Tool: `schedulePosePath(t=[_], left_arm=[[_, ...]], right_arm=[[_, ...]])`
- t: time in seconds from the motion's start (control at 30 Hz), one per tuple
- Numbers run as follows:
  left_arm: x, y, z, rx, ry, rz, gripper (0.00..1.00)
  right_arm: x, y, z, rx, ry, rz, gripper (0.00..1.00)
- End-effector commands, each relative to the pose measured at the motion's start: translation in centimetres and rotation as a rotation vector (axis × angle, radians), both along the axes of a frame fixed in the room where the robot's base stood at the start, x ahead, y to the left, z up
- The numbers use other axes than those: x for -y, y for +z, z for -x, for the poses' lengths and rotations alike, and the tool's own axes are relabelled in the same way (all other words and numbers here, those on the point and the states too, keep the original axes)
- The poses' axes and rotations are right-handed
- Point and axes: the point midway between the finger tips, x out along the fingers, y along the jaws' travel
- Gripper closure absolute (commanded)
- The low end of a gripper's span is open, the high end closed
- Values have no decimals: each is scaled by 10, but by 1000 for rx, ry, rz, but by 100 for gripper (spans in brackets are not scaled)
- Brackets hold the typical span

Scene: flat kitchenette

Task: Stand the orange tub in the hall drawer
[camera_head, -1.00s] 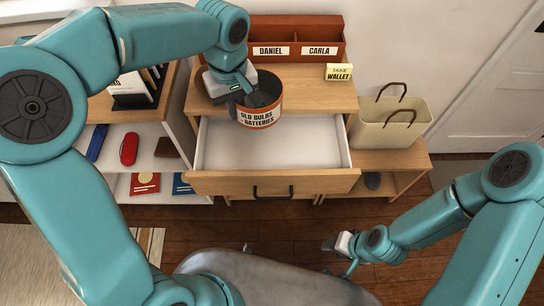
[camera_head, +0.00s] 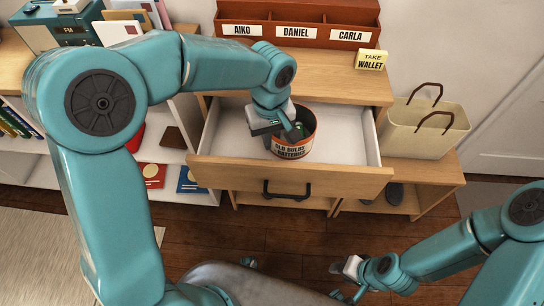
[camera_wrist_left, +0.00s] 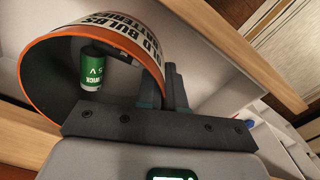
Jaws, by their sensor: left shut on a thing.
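The orange tub (camera_head: 293,152), an open round bin labelled "OLD BULBS BATTERIES" with an orange rim, is upright within the open hall drawer (camera_head: 345,148), behind its wooden front. My left gripper (camera_head: 292,131) is shut on the tub's wall at its left side. I cannot tell whether the tub's base touches the drawer floor. In the left wrist view the tub (camera_wrist_left: 95,28) shows a green battery (camera_wrist_left: 93,68) inside, with the gripper's fingers at its rim. My right gripper (camera_head: 342,278) is low over the floor, away from the drawer; its jaws are too small to read.
A red-brown letter rack (camera_head: 297,32) and a yellow "TAKE WALLET" note (camera_head: 371,60) are on the cabinet top. A cream bag (camera_head: 425,128) stands on the low shelf to the right. Shelves with books are at left. The drawer floor has free room around the tub.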

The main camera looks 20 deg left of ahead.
Motion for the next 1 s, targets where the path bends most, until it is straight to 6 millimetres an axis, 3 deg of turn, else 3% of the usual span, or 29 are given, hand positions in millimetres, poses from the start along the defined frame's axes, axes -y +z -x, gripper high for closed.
schedulePosePath(t=[0.1, 0.27, 0.5, 0.93, 1.0], left_arm=[[0, -25, 0, -2, 2, 1, 100], [0, -39, 0, 1, 1, 0, 100], [0, -75, 0, 0, 1, 0, 100], [0, -82, -1, 3, 1, 2, 100], [0, -81, 0, 1, 1, 2, 70]], right_arm=[[0, -5, 0, 0, 0, 0, 57], [0, -6, 0, 0, 0, 0, 57], [0, -12, 0, 0, 0, 0, 57], [0, -17, 0, 0, 0, 0, 57], [0, -15, 0, 0, 0, 0, 57]])
